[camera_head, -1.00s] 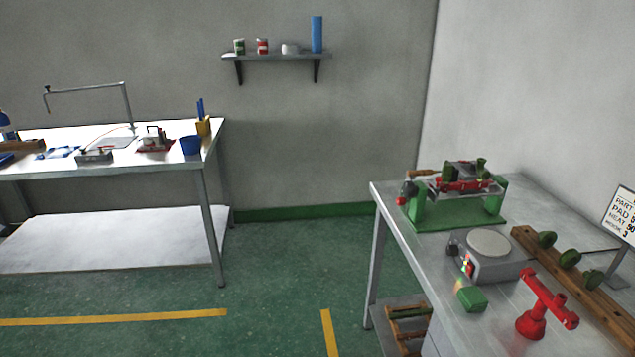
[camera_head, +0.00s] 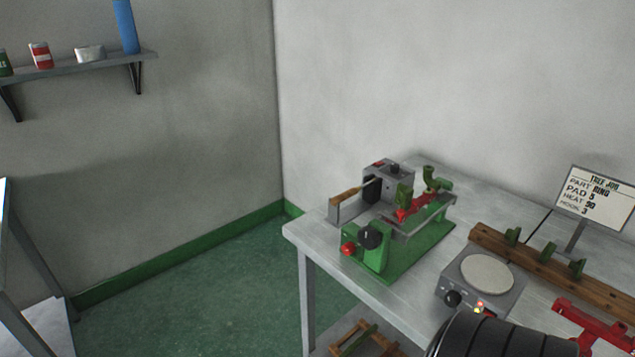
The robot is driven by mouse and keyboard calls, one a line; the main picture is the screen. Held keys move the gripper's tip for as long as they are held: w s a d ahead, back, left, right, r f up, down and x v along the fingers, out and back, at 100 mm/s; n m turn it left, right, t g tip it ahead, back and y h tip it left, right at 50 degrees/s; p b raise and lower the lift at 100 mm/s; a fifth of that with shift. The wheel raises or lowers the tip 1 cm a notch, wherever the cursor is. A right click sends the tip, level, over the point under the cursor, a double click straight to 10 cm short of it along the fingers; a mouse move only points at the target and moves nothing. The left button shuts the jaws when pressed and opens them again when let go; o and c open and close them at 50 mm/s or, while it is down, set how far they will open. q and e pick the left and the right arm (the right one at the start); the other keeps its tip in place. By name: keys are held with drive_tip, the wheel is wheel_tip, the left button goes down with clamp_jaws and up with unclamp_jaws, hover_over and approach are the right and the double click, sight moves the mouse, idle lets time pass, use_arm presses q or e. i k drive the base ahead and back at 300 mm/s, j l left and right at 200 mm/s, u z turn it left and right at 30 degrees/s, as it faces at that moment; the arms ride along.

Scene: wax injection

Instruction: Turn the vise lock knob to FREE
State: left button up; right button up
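A green-framed fixture (camera_head: 400,262) stands on the grey right-hand table. On its near end are a round black knob (camera_head: 370,238) and, lower left, a smaller red knob (camera_head: 348,249). I cannot read any FREE mark, nor tell which knob is the vise lock. Red parts (camera_head: 412,208) lie along the fixture's top between green uprights. A red T-shaped stand (camera_head: 592,322) is partly cut off at the lower right. Neither gripper is in view. A dark ribbed cylinder, seemingly part of my arm, shows at the bottom edge and hides some of the table.
A hot plate (camera_head: 487,273) with a round pale top sits right of the fixture. A wooden rail (camera_head: 545,268) with green pieces and a sign (camera_head: 594,199) stand behind it. A wall shelf (camera_head: 80,66) is upper left. Green floor (camera_head: 215,295) is clear left of the table.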

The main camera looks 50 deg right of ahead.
sight(348, 248)
drive_tip(key=i+j+z, duration=0.1)
drive_tip(key=i+z, duration=0.35)
drive_tip(key=i+j+z, duration=0.15)
drive_tip(key=z, duration=0.3)
drive_tip(key=i+j+z, duration=0.45)
drive_tip(key=k+l, duration=0.05)
drive_tip(key=l, duration=0.05)
